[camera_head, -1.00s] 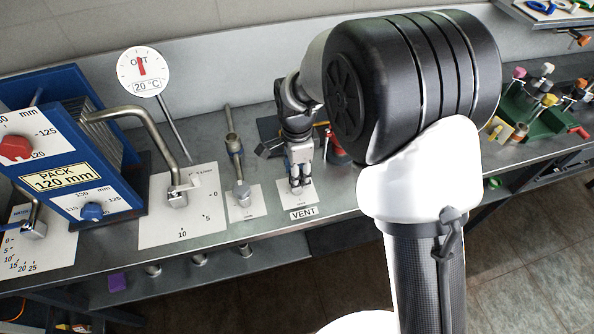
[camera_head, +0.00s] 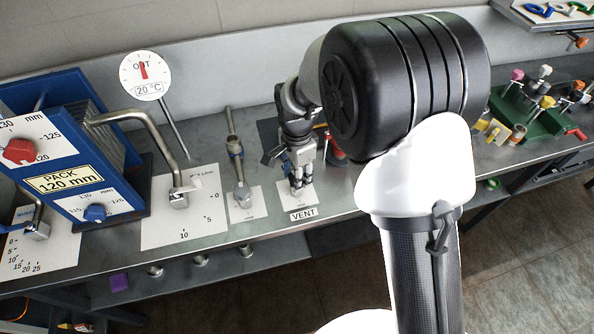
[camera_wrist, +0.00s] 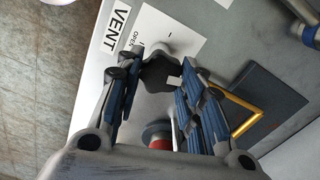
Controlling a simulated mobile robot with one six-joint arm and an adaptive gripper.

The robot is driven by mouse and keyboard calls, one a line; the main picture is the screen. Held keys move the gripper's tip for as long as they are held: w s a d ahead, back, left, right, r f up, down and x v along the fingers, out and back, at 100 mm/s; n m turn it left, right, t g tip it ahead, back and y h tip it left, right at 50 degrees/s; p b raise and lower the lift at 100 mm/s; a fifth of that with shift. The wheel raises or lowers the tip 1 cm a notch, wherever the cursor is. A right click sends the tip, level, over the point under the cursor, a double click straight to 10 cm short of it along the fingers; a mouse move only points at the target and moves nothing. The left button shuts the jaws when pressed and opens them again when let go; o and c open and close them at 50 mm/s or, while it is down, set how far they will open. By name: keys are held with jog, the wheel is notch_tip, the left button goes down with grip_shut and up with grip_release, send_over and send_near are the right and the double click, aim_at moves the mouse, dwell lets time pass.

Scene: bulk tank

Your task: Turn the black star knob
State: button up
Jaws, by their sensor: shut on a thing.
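The black star knob (camera_wrist: 158,74) sits on a white plate (camera_wrist: 176,30) marked "VENT" and "OPEN" in the wrist view. A small white mark shows on the knob's right side. My gripper (camera_wrist: 160,80) has one blue-padded finger on each side of the knob and is shut on it. In the head view my gripper (camera_head: 300,184) points down at the VENT plate (camera_head: 291,202), and its fingers hide the knob there.
A valve with a metal lever (camera_head: 239,170) stands just left of the gripper. Further left are a bent steel handle (camera_head: 150,130) and a blue plate pack (camera_head: 70,150).

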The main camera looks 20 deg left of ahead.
jog(key=n+p, duration=0.1)
jog(key=n, duration=0.2)
jog(key=shift+r+n, duration=0.1)
jog(key=shift+n, duration=0.3)
jog(key=n+p, duration=0.1)
jog(key=n, duration=0.2)
jog(key=shift+n, duration=0.3)
jog(key=n+p, duration=0.2)
jog(key=n, duration=0.4)
jog(key=n+p, duration=0.1)
jog(key=n, duration=0.5)
jog(key=shift+n, duration=0.4)
jog(key=n, duration=0.6)
jog(key=shift+n, duration=0.3)
jog(key=o, duration=1)
jog(key=shift+o, duration=0.2)
